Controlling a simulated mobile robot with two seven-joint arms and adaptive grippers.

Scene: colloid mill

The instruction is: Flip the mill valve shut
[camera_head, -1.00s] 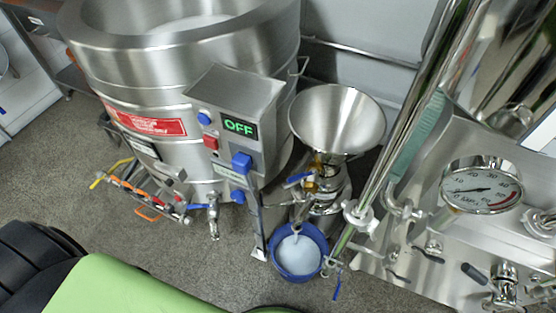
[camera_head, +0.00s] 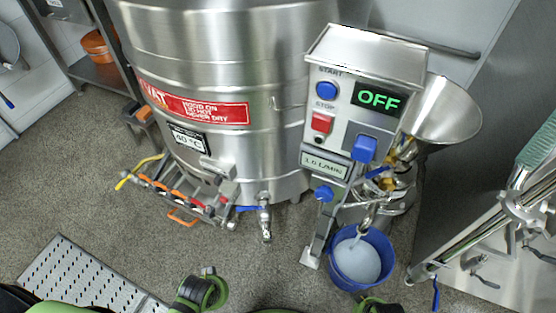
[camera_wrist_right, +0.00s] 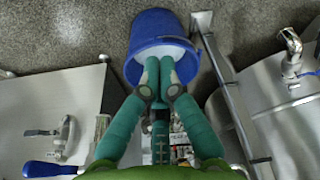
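The colloid mill is the steel body (camera_head: 400,190) under a wide steel funnel (camera_head: 445,108). Behind the control box, a blue lever (camera_head: 378,172) shows on a brassy fitting, partly hidden; I cannot tell for sure that it is the mill valve. The mill outlet hangs over a blue bucket (camera_head: 360,258) of white liquid. In the right wrist view, my right gripper (camera_wrist_right: 167,62) has its teal fingers together with nothing visible between them; the tips overlap the bucket (camera_wrist_right: 160,25) in the picture. My left gripper is not seen; only a green and black arm part (camera_head: 200,292) shows.
The control box (camera_head: 365,65) reads OFF. A large steel vat (camera_head: 220,70) stands left, with an outlet tap (camera_head: 264,215) and a rack of hoses (camera_head: 180,190). A floor grate (camera_head: 85,280) lies lower left. Steel pipework (camera_head: 500,225) stands right. Floor between is clear.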

